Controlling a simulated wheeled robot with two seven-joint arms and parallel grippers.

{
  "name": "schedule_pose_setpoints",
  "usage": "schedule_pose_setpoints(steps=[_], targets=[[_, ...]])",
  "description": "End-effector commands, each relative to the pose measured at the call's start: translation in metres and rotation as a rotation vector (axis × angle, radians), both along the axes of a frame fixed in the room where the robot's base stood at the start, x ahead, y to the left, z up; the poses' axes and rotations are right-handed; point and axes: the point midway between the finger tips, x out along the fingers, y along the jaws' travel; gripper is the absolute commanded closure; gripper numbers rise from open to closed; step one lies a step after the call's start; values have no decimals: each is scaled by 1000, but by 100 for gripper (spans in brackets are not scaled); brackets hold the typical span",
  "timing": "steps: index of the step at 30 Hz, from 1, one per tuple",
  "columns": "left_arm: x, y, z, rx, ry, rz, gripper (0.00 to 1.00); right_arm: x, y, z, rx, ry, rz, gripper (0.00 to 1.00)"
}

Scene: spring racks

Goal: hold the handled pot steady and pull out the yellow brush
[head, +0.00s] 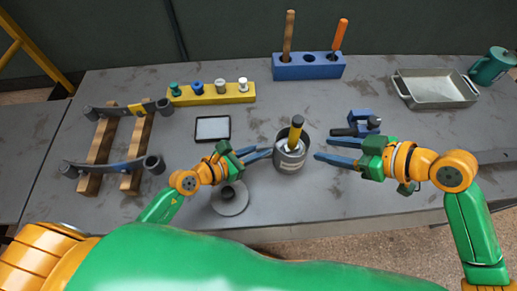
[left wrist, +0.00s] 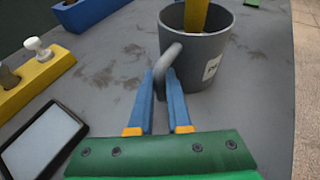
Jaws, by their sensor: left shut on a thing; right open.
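The grey handled pot (head: 290,161) stands upright on the table with a white label on its side. The yellow brush (head: 295,136) stands in it, tilted, with a dark top end; its lower part is hidden inside the pot. In the left wrist view the pot (left wrist: 205,65) has its curved handle (left wrist: 168,68) between the blue fingers of my left gripper (left wrist: 165,75), and the yellow brush (left wrist: 196,14) rises from it. My left gripper (head: 268,153) is shut on the handle from the left. My right gripper (head: 318,147) is open and empty, right of the pot.
A small blue fixture (head: 361,122) lies behind my right gripper. A blue rack (head: 308,71) with two upright tools, a yellow rack (head: 212,94) with several pegs and a metal tray (head: 428,93) are behind. A black-framed pad (head: 212,128) and a grey disc (head: 231,205) are left.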

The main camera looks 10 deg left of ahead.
Motion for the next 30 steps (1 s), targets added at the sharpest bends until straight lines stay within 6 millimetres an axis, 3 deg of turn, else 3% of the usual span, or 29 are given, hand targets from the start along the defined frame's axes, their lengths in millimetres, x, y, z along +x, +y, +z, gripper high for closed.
schedule_pose_setpoints(steps=[28, 30], targets=[[0, 0, 0, 0, 0, 0, 100, 0, 0, 0, 0, 0, 0, 50], [0, 0, 0, 0, 0, 0, 100, 1, 0, 0, -2, 0, 2, 32]])
